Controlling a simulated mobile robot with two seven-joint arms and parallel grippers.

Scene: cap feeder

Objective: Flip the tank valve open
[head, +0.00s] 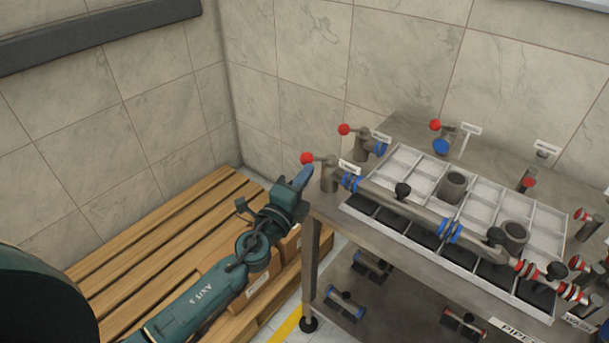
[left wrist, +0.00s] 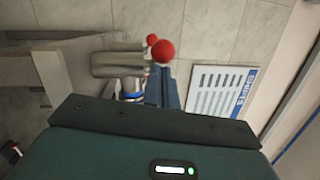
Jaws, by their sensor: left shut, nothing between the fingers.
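The nearest valve at the table's left corner has a grey body (head: 329,176) and a lever with a red ball knob (head: 307,158). The lever points left, out past the table edge. A small white label (head: 347,167) stands beside it, too small to read, so I cannot confirm which valve is the tank valve. My left gripper (head: 304,177) is shut and empty, its blue fingers just below the red knob. In the left wrist view the red knob (left wrist: 163,51) shows just beyond the fingertips (left wrist: 164,72); whether they touch is unclear. My right gripper is not in view.
Two more red-knobbed valves (head: 344,129) (head: 435,125) stand farther back on the metal table (head: 326,208). A divided tray (head: 405,162) and a long pipe (head: 405,205) fill its middle. A wooden pallet (head: 165,235) with boxes lies left, under my arm.

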